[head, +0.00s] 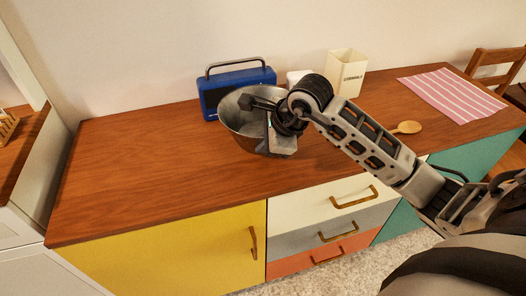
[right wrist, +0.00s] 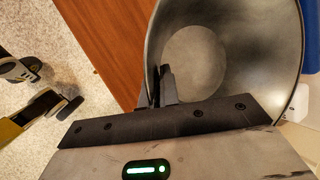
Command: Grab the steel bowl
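The steel bowl (head: 236,122) is on the wooden top of the cabinet, in front of a blue radio. Its round inside fills the upper right of the right wrist view (right wrist: 205,60). My right gripper (head: 262,104) reaches over the bowl from the right and hides part of its right side. In the right wrist view my right gripper's dark fingers (right wrist: 161,88) are close together at the bowl's left rim, with the wall seemingly between them. I cannot tell any gap under the bowl.
The blue radio (head: 222,84) stands close behind the bowl. A cream canister (head: 346,72) stands behind my right arm. A wooden spoon (head: 407,128) and a striped pink cloth (head: 452,94) lie to the right. The cabinet top (head: 140,165) is clear on the left.

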